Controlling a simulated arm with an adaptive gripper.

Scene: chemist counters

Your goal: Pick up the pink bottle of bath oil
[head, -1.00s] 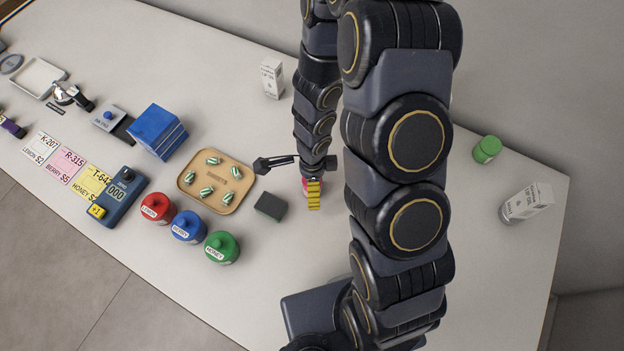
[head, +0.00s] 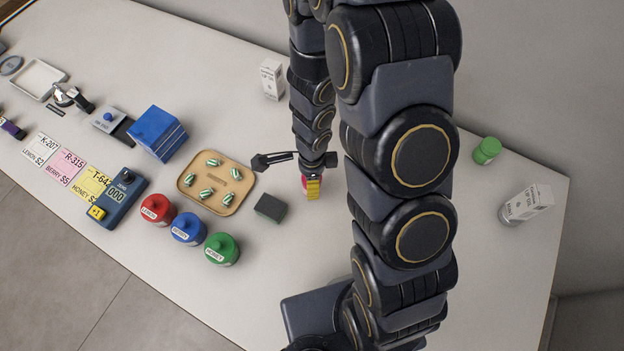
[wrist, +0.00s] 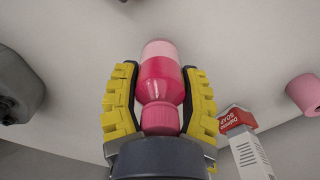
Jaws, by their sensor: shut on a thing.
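The pink bottle (wrist: 160,77) is between the two yellow finger pads of my gripper (wrist: 160,105) in the wrist view. It has a pale pink end, a deeper pink body and a ribbed pink neck or cap. The pads are closed on its sides. In the head view my gripper (head: 313,188) is over the counter, right of the tan tray, with only a bit of pink showing beside the yellow pads. Most of the bottle is hidden there. I cannot tell whether its base touches the counter.
A dark block (head: 270,208) and a tan tray (head: 222,196) of striped sweets lie left of my gripper. Red (head: 158,210), blue (head: 188,229) and green (head: 221,249) jars stand nearer the front. The wrist view shows a soap box (wrist: 245,140) and another pink item (wrist: 304,93) at right.

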